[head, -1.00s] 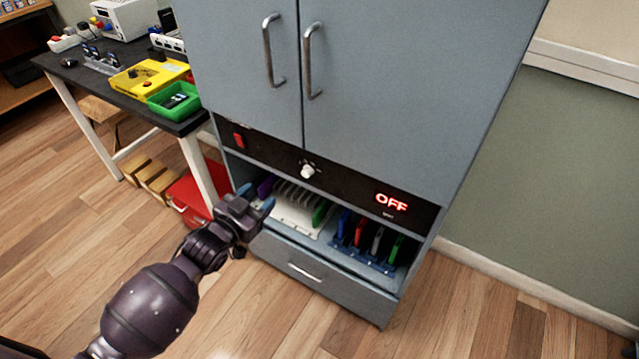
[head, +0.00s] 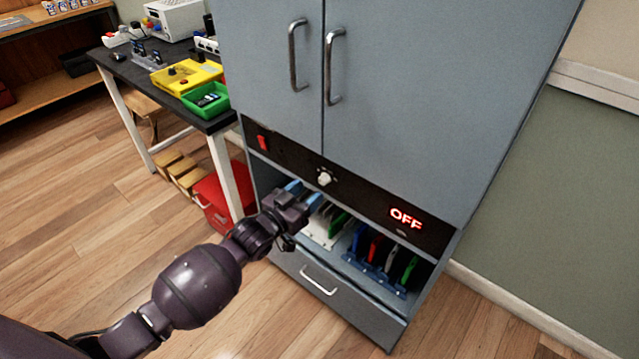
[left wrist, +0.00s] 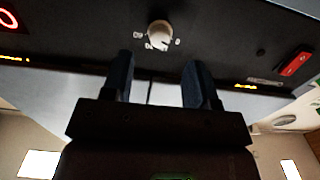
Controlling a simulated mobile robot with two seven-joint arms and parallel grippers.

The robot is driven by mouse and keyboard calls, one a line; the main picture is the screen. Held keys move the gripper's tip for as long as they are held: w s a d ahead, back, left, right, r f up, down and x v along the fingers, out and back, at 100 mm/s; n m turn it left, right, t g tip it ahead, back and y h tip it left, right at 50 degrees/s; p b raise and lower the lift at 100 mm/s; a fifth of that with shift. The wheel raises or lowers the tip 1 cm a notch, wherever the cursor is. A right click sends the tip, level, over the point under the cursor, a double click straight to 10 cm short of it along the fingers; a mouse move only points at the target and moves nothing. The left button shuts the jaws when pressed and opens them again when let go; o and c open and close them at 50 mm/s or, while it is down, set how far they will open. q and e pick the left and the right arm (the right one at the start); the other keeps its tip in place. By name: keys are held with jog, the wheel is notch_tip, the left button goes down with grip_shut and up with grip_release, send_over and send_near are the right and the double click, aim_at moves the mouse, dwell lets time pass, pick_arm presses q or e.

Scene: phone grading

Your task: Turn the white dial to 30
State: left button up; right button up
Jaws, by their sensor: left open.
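The white dial (head: 324,179) sits on the black control panel (head: 287,161) of the grey cabinet, below its doors. It also shows in the left wrist view (left wrist: 159,35), beyond the fingertips and roughly centred between them, with small marks around it that are too small to read surely. My left gripper (head: 303,190) is open and empty, just below and left of the dial in the head view. Its two blue fingers (left wrist: 160,80) point at the panel, apart from the dial. A red OFF display (head: 406,218) is lit at the panel's right. My right gripper is not in view.
A red switch (head: 262,143) is at the panel's left. Below the panel, an open shelf holds a white rack and a blue rack (head: 374,281) with coloured phones. A drawer (head: 340,296) is beneath. A black table with yellow and green trays (head: 207,101) stands left.

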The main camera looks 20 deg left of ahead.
aim_at(321, 181)
pick_arm(q)
jog(key=x, duration=0.3)
jog(key=shift+w+d+f+b, duration=0.1)
jog(key=shift+w+d+b, duration=0.05)
jog(key=shift+w+b, duration=0.15)
jog(key=shift+w+d, duration=0.2)
jog(key=shift+w, duration=0.35)
jog(key=c, duration=0.9)
